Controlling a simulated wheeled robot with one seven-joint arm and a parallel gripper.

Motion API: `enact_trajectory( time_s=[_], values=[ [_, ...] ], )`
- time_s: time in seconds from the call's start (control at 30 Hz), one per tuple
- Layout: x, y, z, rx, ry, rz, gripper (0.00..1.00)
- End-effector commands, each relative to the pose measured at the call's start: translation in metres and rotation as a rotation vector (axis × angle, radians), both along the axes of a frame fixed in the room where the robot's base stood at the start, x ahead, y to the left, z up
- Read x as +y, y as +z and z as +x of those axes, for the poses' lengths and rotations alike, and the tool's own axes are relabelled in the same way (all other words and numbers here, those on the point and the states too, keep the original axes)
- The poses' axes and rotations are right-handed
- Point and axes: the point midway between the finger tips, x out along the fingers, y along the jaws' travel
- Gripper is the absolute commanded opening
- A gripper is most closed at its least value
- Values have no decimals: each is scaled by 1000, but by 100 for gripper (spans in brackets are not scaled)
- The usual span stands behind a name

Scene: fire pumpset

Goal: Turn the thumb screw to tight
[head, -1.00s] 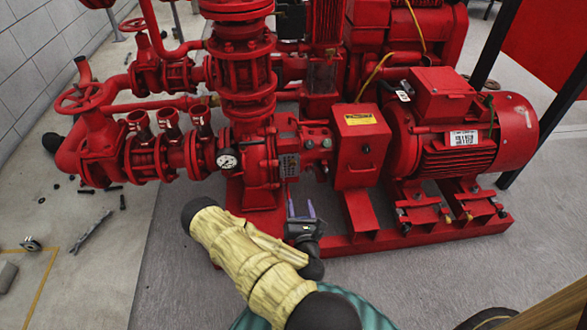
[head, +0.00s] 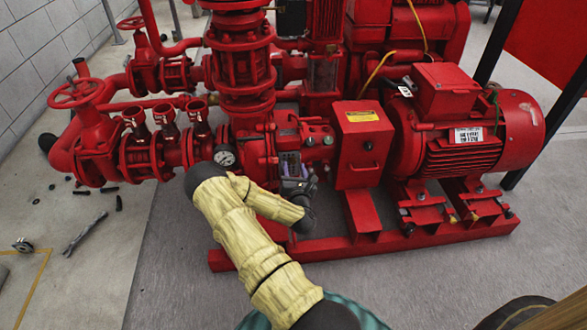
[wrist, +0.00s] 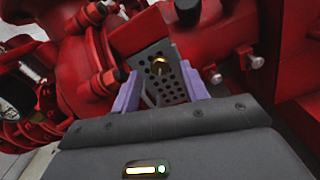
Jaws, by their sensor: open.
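In the head view, my gripper (head: 291,163) is in front of the plate, and the screw is too small to make out.
A red box with a yellow label (head: 362,140) and a large red motor (head: 470,135) stand right of my gripper. A pressure gauge (head: 225,156) and red pipework are on the left. A red base rail (head: 340,245) runs below. The floor in front is mostly clear.

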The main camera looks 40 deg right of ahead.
Motion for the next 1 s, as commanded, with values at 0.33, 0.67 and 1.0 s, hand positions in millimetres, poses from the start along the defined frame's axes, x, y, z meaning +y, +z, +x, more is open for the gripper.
enact_trajectory(
  time_s=[0.33, 0.67, 1.0],
  values=[
    [-13, 0, 20, 0, 0, 0, 45],
    [-12, 0, 20, 0, 0, 0, 11],
    [-12, 0, 20, -6, 0, 12, 0]
  ],
)
